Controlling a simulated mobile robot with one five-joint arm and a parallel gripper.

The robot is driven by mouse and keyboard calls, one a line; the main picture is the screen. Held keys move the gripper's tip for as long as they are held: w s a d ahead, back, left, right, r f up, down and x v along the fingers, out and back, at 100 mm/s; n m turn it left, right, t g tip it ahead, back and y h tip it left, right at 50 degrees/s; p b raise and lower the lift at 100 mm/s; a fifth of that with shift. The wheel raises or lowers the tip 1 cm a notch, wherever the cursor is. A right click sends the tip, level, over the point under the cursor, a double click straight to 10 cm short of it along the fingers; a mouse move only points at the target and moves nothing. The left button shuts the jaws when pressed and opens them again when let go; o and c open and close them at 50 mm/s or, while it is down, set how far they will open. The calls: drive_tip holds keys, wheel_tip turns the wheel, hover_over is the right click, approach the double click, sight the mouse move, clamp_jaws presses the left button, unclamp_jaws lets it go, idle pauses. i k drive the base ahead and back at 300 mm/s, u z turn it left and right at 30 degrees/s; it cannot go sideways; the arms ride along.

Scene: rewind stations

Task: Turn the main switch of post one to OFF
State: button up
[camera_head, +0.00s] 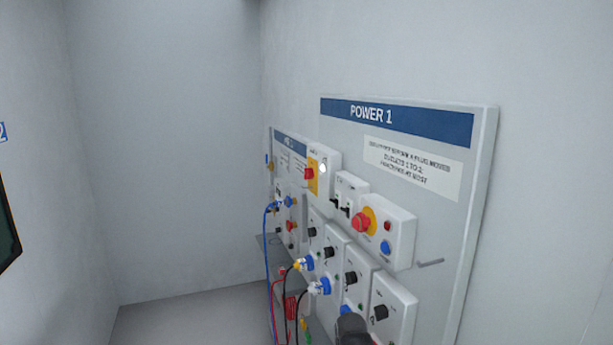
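The POWER 1 board (476,180) stands against the right wall, seen at a slant. At its upper left is a white box with a red rotary knob on a yellow plate (312,175), which looks like the main switch. Its position marks are too small to read. Right of it, a box carries a red mushroom button on yellow (362,222), with a small red and a blue button beside it. No recognisable gripper shows. A dark rounded shape (352,327) at the bottom edge cannot be identified.
Outlet boxes with black knobs (380,312) line the lower board. A second board (292,146) with a blue cable stands farther back. A dark screen edge (7,235) shows at left. Floor beyond looks clear.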

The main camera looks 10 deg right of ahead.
sight(308, 172)
drive_tip(key=z, duration=0.05)
drive_tip(key=k, duration=0.45)
drive_tip(key=u, duration=0.75)
drive_tip(key=i, duration=1.65)
drive_tip(key=u, duration=0.85)
